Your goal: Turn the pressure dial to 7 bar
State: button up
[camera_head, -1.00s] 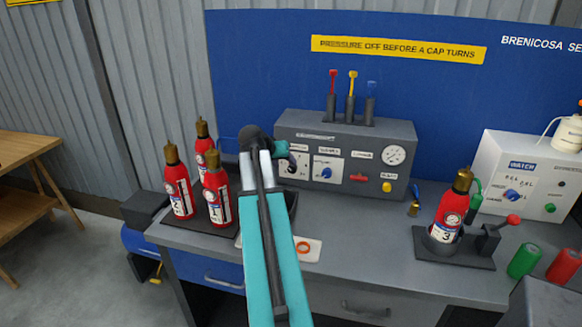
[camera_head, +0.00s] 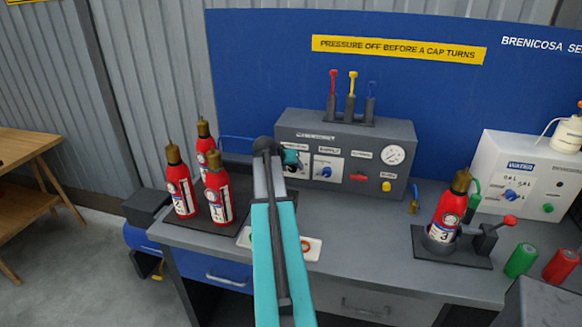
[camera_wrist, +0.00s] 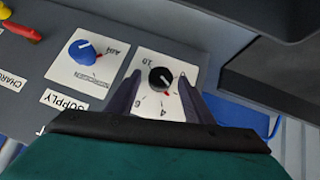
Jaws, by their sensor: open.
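The pressure dial (camera_wrist: 160,79) is a round black knob with a white pointer line, on a white plate with printed numbers; 10, 6 and 4 show in the wrist view. A small red mark lies beside the knob. My gripper (camera_wrist: 160,87) is open, with one dark finger on each side of the knob. I cannot tell whether either finger touches it. In the head view my gripper (camera_head: 291,160) is at the left part of the grey control panel (camera_head: 345,130), and my arm and gripper hide the dial.
A blue supply knob (camera_wrist: 82,50) sits on the plate beside the dial. A pressure gauge (camera_head: 393,155), red lever (camera_head: 358,177) and yellow button (camera_head: 386,186) are further right. Red extinguishers (camera_head: 218,195) stand left; another (camera_head: 449,212) stands in a holder at right.

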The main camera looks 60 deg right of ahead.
jog(key=c, duration=1)
jog(key=shift+c, duration=0.2)
